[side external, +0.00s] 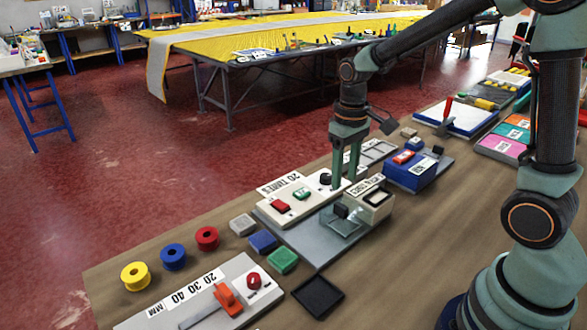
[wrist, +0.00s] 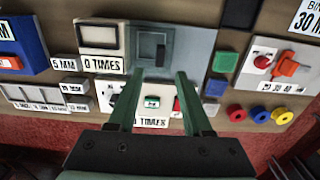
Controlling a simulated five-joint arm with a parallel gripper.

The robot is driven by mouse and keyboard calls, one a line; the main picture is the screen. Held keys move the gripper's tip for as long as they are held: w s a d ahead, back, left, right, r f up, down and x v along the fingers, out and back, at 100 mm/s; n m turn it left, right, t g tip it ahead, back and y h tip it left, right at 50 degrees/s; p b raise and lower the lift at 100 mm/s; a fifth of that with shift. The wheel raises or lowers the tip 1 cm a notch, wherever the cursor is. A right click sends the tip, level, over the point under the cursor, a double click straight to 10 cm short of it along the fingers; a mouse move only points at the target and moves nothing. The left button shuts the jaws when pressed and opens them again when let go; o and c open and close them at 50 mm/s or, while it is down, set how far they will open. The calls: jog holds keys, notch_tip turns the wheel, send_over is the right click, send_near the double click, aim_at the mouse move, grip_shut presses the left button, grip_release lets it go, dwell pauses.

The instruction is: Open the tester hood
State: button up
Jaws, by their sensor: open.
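The tester is a grey plate (side external: 302,240) with a cream block (side external: 377,204) at one end; the plate also shows in the wrist view (wrist: 193,48). A small see-through hood (side external: 345,226) with a dark block-like handle (side external: 341,210) sits low over the plate and looks closed. In the wrist view the hood (wrist: 144,46) and its dark handle (wrist: 160,56) lie just beyond my fingertips. My gripper (side external: 344,183) points down, open and empty, above the neighbouring button panel, apart from the hood. Its two fingers (wrist: 160,76) spread to either side of the handle's line in the wrist view.
The cream button panel (side external: 263,209) carries red and green buttons and a dark knob. A blue box (side external: 407,178) stands close by. Colored blocks and spools (side external: 173,257) lie on the near side, with a black tray (side external: 318,296) and an orange-lever device (side external: 226,299).

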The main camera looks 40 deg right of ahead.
aim_at(341, 205)
notch_tip(341, 205, down, 8)
jog(key=shift+r, duration=0.25)
grip_shut()
dwell(1.5)
